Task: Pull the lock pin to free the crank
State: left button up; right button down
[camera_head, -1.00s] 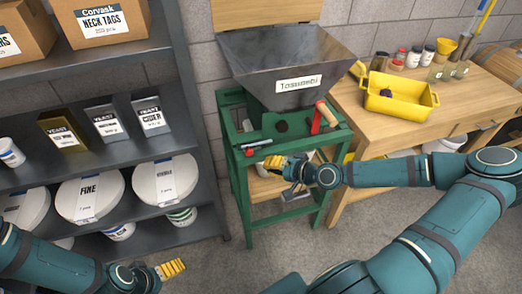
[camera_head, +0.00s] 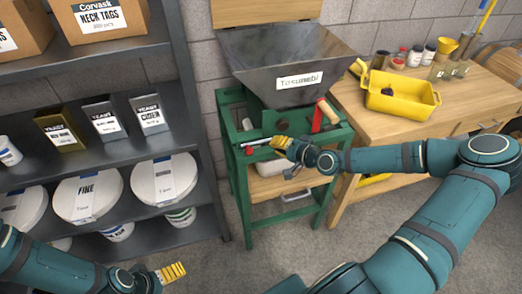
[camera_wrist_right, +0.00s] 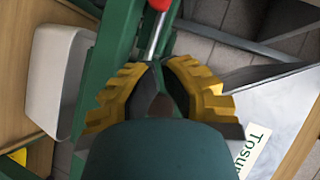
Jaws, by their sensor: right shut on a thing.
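The green fruit mill (camera_head: 236,172) carries a grey hopper (camera_head: 284,62) labelled "Tosumebl". The crank (camera_head: 316,121), a red arm with a wooden handle, sits at the right of its front. The lock pin (camera_head: 255,143), a slim silver rod with red on it, is at the front left of the frame. My right gripper (camera_head: 279,145) is shut on the pin's right-hand part. In the right wrist view the pin's silver rod and red part (camera_wrist_right: 157,25) run up from between the yellow fingertips, which hide its near end. My left gripper (camera_head: 173,271) is empty, low at the left.
A dark shelf (camera_head: 190,100) with boxes, packets and white tubs stands at the left. A wooden bench (camera_head: 395,133) with a yellow tray (camera_head: 400,108) and jars is at the right. A pale container (camera_wrist_right: 50,80) is beside the green frame in the wrist view.

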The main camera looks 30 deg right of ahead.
aim_at(251, 145)
jog(key=w+a+f, duration=0.1)
jog(key=w+a+f+b, duration=0.1)
jog(key=w+a, duration=0.1)
jog(key=shift+w, duration=0.1)
jog(key=shift+w+a+f, duration=0.25)
jog(key=shift+a+f, duration=0.05)
jog(key=shift+a, duration=0.25)
jog(key=shift+w+a+f, duration=0.1)
jog(key=shift+w+a, duration=0.05)
jog(key=shift+a, duration=0.4)
jog(key=shift+w+a+f, duration=0.1)
jog(key=shift+a, duration=0.55)
jog(key=shift+r, duration=0.1)
